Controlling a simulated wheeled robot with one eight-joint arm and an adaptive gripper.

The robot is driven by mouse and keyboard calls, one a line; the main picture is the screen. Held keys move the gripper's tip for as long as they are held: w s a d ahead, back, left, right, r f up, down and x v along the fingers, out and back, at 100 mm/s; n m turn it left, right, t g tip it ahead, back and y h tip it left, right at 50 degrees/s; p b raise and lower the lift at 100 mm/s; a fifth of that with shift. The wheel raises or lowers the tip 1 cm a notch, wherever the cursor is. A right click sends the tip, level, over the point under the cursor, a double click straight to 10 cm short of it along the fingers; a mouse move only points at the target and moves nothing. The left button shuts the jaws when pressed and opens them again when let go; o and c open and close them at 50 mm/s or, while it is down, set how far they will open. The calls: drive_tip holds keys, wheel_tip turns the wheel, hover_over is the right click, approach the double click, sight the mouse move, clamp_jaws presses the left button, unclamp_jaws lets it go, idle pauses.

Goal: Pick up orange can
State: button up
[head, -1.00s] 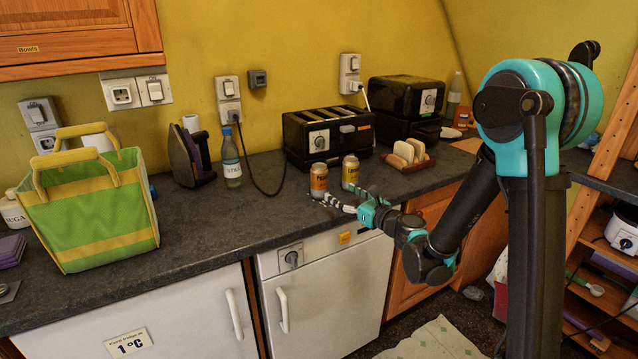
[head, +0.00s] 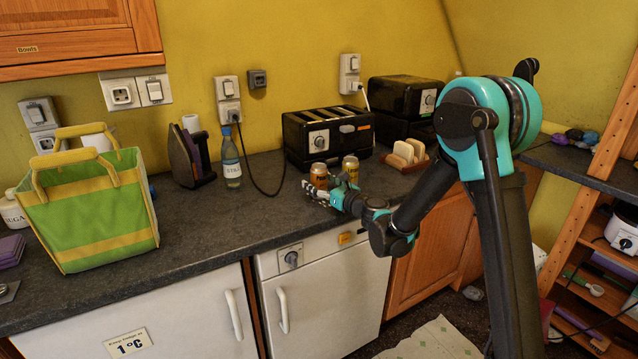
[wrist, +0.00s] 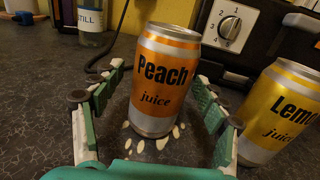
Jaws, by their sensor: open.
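The orange can (head: 319,175), labelled "Peach juice", stands upright on the dark counter in front of the toaster. In the wrist view the orange can (wrist: 163,80) stands between the two spread fingers of my gripper (wrist: 155,105), with visible gaps on both sides. In the head view my gripper (head: 318,190) is low over the counter at the can's near side and covers its lower part. A yellow can (head: 350,169), labelled "Lemon juice", stands just right of it; it also shows in the wrist view (wrist: 280,110), outside the right finger.
A black toaster (head: 328,136) stands behind the cans, with its cord (head: 262,185) on the counter to the left. A bread rack (head: 406,155) is to the right.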

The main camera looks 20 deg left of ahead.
drive_tip(key=c, duration=1.5)
